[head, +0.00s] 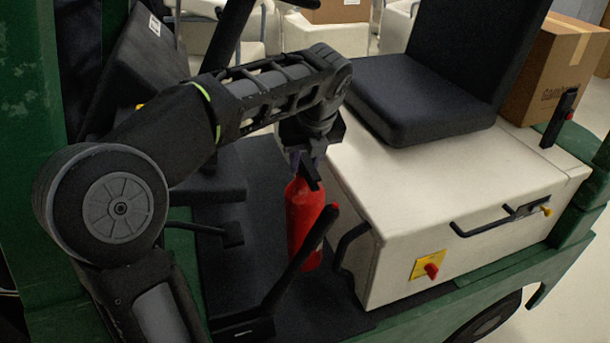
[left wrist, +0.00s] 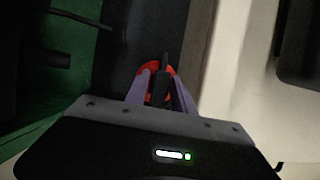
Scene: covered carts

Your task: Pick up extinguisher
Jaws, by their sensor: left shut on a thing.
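A red fire extinguisher (head: 304,215) with a black top stands upright on the dark floor of the green cart, beside the white seat box. My left gripper (head: 308,165) is above it, pointing down, and is shut on its black top. In the left wrist view the two fingers (left wrist: 161,95) close on the black handle part, with the red body of the extinguisher (left wrist: 170,70) showing around it. A black lever hides part of the extinguisher's lower right side in the head view. My right gripper is not in view.
The white seat box (head: 400,200) with a black seat (head: 420,95) is close on the right. A black lever (head: 300,265) rises just in front. Green cart posts (head: 25,150) stand at the left. A cardboard box (head: 565,70) sits behind the seat.

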